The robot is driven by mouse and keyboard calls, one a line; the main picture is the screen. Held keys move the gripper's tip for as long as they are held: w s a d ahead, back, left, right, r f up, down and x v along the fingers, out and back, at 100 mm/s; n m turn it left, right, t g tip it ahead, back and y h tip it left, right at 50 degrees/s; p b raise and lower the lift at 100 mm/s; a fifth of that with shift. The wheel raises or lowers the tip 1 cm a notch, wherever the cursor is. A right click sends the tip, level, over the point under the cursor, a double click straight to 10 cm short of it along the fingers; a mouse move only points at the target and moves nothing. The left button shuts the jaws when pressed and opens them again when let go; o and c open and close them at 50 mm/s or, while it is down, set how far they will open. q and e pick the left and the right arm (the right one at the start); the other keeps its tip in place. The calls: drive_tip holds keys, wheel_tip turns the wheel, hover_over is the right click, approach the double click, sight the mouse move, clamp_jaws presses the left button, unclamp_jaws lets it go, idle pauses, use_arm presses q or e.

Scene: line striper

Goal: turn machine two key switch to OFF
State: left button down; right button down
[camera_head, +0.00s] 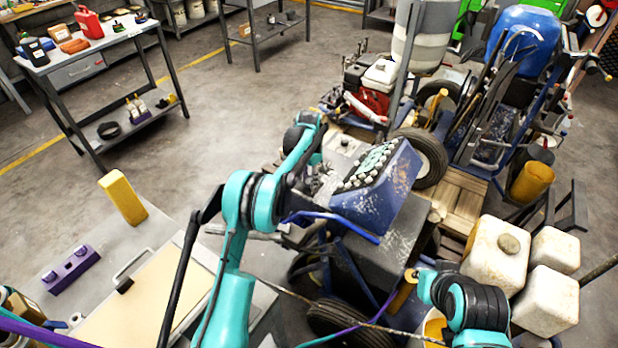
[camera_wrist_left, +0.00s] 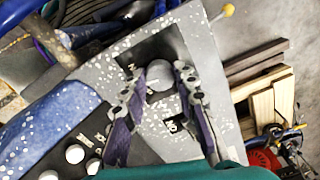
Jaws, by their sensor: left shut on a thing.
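The blue, paint-speckled control panel (camera_head: 375,180) of a line striper stands in the middle of the head view, with rows of pale round buttons on its sloped face. In the left wrist view, a round grey key switch (camera_wrist_left: 160,76) sits on the speckled grey panel face. My left gripper (camera_wrist_left: 160,70) has its two fingers on either side of the switch, closed on it. In the head view, my left gripper (camera_head: 322,182) is at the left edge of the panel, and the switch is hidden there. My right arm shows at lower right, but its fingers do not.
White jugs (camera_head: 497,255) stand to the right of the panel. A wheel (camera_head: 422,155) and a wooden pallet (camera_head: 465,200) lie behind it. A bench with a yellow block (camera_head: 123,197) is at lower left.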

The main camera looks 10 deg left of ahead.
use_arm(q)
drive_tip(key=n, duration=0.3)
drive_tip(key=shift+n+p, duration=0.3)
drive_tip(key=shift+p, duration=0.05)
drive_tip(key=shift+n, duration=1.9)
drive_tip(key=c, duration=1.2)
unclamp_jaws()
drive_tip(key=shift+o, duration=0.2)
drive_tip(key=shift+r, duration=0.1)
wheel_tip(320, 180, up, 12)
